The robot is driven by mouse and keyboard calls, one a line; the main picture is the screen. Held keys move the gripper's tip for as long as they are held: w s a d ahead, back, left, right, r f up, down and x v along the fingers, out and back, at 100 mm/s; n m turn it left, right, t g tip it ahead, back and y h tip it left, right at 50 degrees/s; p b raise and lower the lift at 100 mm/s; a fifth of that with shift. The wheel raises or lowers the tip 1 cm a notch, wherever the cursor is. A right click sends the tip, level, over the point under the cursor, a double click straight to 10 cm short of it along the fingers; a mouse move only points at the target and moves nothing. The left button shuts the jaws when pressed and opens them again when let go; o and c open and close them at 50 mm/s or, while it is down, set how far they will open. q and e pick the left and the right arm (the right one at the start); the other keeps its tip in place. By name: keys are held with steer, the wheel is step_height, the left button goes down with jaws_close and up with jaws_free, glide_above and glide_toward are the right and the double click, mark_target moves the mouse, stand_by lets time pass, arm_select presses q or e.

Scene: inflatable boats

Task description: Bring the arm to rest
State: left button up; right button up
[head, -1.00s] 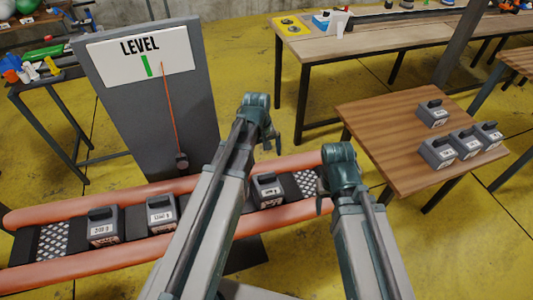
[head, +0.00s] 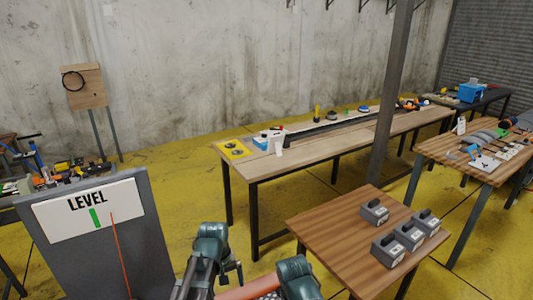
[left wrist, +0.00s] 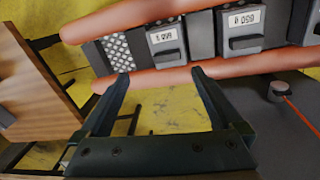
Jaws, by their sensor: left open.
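My left arm (head: 205,255) and my right arm (head: 298,278) are raised at the bottom of the head view, their bent joints uppermost. My left gripper (left wrist: 162,82) is open in the left wrist view, with nothing between its fingers. Its fingers point towards the orange inflatable boat (left wrist: 135,85), which carries labelled grey weights (left wrist: 165,37); I cannot tell whether they touch its tube. In the head view, only a small part of the boat (head: 240,292) shows between my arms. My right gripper is hidden.
A grey LEVEL board (head: 90,245) stands at left. A small wooden table (head: 330,220) with several grey weights (head: 397,235) is close at right. A long workbench (head: 300,160) stands behind, near a grey post (head: 392,110). Yellow floor lies between them.

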arm_select(q)
steer(key=s+d+m+y, duration=0.2)
steer(key=s+d+m, duration=0.6)
steer(key=s, duration=0.4)
steer(key=shift+d+m+g, duration=0.3)
steer(key=shift+d+m, duration=0.1)
steer(key=shift+d, duration=0.15)
stand_by(0.8)
